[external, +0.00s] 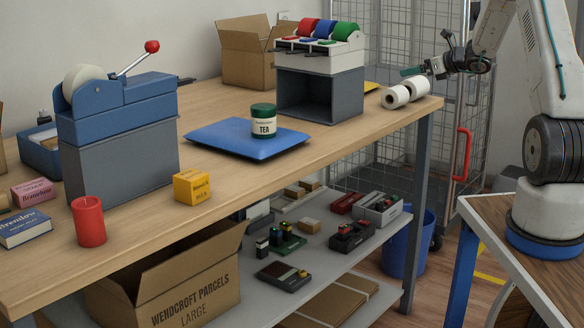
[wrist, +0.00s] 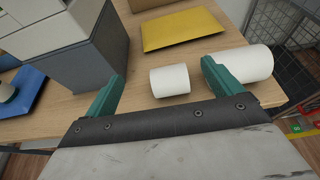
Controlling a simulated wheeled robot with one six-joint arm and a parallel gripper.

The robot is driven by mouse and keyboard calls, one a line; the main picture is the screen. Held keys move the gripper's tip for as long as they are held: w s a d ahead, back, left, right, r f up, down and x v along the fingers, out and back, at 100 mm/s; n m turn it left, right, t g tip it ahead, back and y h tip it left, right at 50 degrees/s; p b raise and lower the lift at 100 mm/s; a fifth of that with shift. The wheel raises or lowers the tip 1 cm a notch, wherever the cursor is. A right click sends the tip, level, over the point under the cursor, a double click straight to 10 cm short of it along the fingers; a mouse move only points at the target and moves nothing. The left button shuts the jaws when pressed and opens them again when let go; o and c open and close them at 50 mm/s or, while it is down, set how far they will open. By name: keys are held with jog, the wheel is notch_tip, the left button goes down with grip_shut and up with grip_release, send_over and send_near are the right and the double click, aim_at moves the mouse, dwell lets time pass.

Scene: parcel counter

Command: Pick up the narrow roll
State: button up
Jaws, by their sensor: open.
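Two white rolls lie on their sides near the right end of the wooden counter. The narrow roll (external: 395,97) is the shorter one, on the left; it also shows in the wrist view (wrist: 170,80). The wider roll (external: 417,87) lies just to its right, and it shows in the wrist view too (wrist: 243,66). My gripper (external: 428,57) is open and empty, above the counter's right end by the rolls. In the wrist view its teal fingertips (wrist: 162,76) appear on either side of the narrow roll, with the right fingertip overlapping the wider roll's near end.
A grey coin-bin-like box with coloured rolls on top (external: 318,90) stands left of the rolls. A yellow envelope (wrist: 183,28) lies behind them. The counter (external: 345,133) is bare in front of the rolls. A wire cage trolley (external: 462,130) stands beyond the counter's right edge.

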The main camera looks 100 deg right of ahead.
aim_at(395, 99)
notch_tip(395, 99, down, 8)
jog(key=shift+r, duration=0.1)
jog(key=shift+w+d+f, duration=0.1)
jog(key=shift+w+f, duration=0.05)
jog(key=shift+f, duration=0.2)
jog(key=x, duration=0.7)
jog(key=shift+d+r, duration=0.1)
jog(key=shift+d, duration=0.35)
jog(key=c, duration=1.1)
